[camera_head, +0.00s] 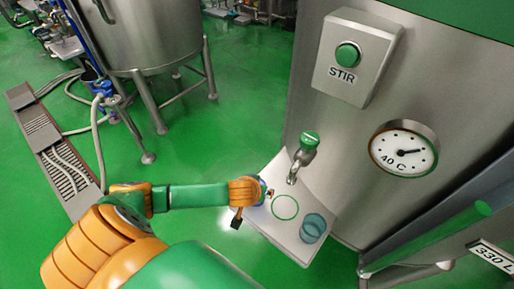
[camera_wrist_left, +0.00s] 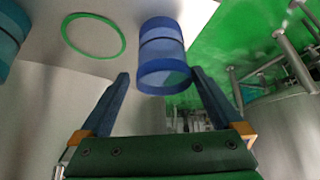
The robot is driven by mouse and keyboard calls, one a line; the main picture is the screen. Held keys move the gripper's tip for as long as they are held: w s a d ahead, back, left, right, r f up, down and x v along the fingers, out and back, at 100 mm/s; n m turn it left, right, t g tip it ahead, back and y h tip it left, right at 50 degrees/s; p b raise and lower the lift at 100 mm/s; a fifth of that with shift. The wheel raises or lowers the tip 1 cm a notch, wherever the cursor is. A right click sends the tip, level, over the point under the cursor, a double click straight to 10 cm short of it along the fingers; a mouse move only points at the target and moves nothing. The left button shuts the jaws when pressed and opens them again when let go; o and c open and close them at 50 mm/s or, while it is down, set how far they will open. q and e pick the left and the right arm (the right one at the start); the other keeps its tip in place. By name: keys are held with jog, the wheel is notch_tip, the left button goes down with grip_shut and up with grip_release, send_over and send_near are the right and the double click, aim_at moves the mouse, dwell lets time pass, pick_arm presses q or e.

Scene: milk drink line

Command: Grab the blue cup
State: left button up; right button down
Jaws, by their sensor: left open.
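The blue cup (camera_wrist_left: 162,48) is see-through, with darker bands. In the left wrist view it stands just beyond the fingertips, in line with the gap between them. My left gripper (camera_wrist_left: 159,74) is open, one finger to each side of the cup's near end; I cannot tell if either touches it. In the head view my left gripper (camera_head: 265,193) is at the left edge of the pale tray (camera_head: 277,232), and the blue cup is mostly hidden behind it. My right gripper is out of view.
A teal cup (camera_head: 313,228) stands on the tray's right side; it shows at the left wrist view's edge (camera_wrist_left: 10,38). A green ring (camera_head: 285,207) marks the tray between the cups. A green-topped tap (camera_head: 307,146) overhangs the tray from the steel tank (camera_head: 300,95).

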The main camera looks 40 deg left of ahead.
pick_arm(q)
jog(key=x, duration=0.4)
jog(key=shift+s+a+f, duration=0.15)
jog(key=shift+s+f, duration=0.05)
jog(key=shift+f, duration=0.35)
jog(key=shift+w+a+f, duration=0.1)
jog(key=shift+w+f, duration=0.2)
jog(key=shift+s+r, duration=0.1)
jog(key=shift+s, duration=0.05)
jog(key=c, duration=1.3)
jog(key=shift+r, duration=0.1)
